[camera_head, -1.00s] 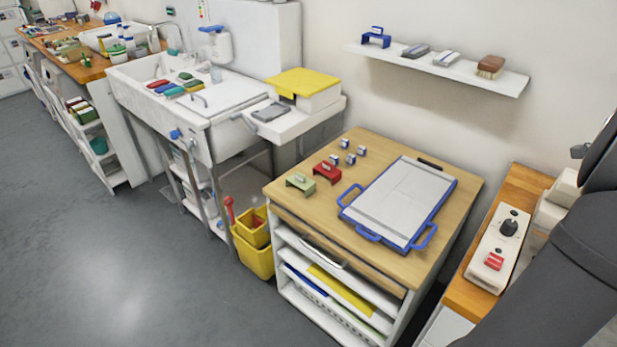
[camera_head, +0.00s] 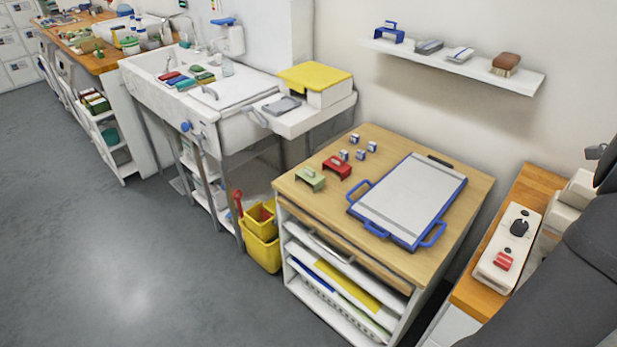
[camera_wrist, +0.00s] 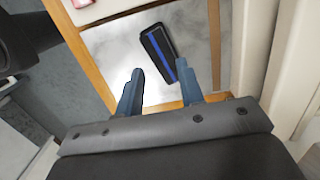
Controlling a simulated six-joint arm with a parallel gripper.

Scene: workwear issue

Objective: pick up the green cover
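The green cover (camera_head: 310,179) is a small pale-green block with a raised handle. It stands on the left part of the wooden top of a white cabinet (camera_head: 440,265), near its edge. A similar red cover (camera_head: 337,167) stands just behind it to the right. In the wrist view my gripper (camera_wrist: 160,67) is open, with its two blue-grey fingers apart and nothing between them touching. The green cover is not in the wrist view. My gripper is not in the head view; only a dark part of my arm shows at the right.
Several small blue-and-white blocks (camera_head: 361,153) and a blue-framed board (camera_head: 410,200) share the cabinet top. A wall shelf (camera_head: 470,70) hangs behind. A switch box (camera_head: 507,245) sits on the right bench. A black, blue-striped object (camera_wrist: 160,50) lies below my gripper.

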